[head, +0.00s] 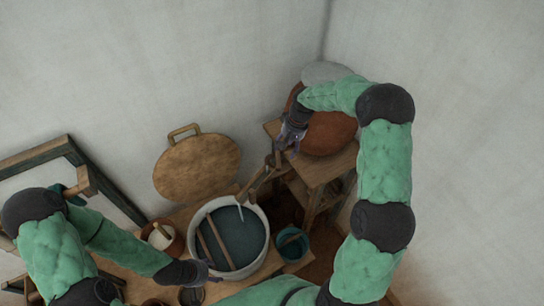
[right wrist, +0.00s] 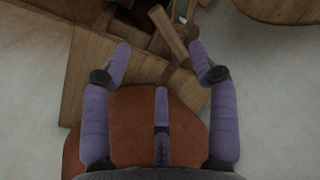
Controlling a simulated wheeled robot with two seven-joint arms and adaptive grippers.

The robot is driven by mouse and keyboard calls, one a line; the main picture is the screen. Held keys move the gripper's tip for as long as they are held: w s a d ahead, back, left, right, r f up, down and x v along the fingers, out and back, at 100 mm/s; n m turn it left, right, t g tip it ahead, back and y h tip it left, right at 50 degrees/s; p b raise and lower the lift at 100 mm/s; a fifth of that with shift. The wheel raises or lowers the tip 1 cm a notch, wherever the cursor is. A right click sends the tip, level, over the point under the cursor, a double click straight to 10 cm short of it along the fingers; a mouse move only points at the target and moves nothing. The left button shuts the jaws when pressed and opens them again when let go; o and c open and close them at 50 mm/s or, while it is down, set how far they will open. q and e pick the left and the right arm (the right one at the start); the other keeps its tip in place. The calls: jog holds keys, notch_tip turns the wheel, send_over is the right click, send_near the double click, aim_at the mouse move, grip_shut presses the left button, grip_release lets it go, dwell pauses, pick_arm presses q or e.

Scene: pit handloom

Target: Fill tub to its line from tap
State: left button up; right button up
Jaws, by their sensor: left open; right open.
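The pale round tub (head: 263,222) holds dark liquid, with wooden sticks across it; I cannot make out a fill line. A wooden spout (head: 256,185) slopes down to its rim, and a thin pale streak at its end may be running water. The spout leads from beside a reddish-brown clay vessel (head: 330,135) on a wooden stand. My right gripper (head: 287,150) is open in front of the vessel. In the right wrist view its spread fingers (right wrist: 162,58) have a wooden piece (right wrist: 170,32), perhaps the tap, just beyond their tips. My left gripper (head: 208,274) is open beside the tub's near rim.
A round wooden lid (head: 197,167) leans on the wall behind the tub. A small teal bucket (head: 291,244) stands right of the tub. A brown pot (head: 161,236) stands to its left. A wooden frame (head: 110,185) is at far left. The walls close the corner.

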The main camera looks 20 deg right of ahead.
aim_at(278, 159)
jog(key=f, duration=0.3)
jog(key=a+f, duration=0.1)
jog(key=f, duration=0.3)
jog(key=f+p, duration=0.1)
jog(key=f, duration=0.2)
jog(key=shift+w+a+f, duration=0.15)
jog(key=shift+w+a, duration=0.25)
grip_shut()
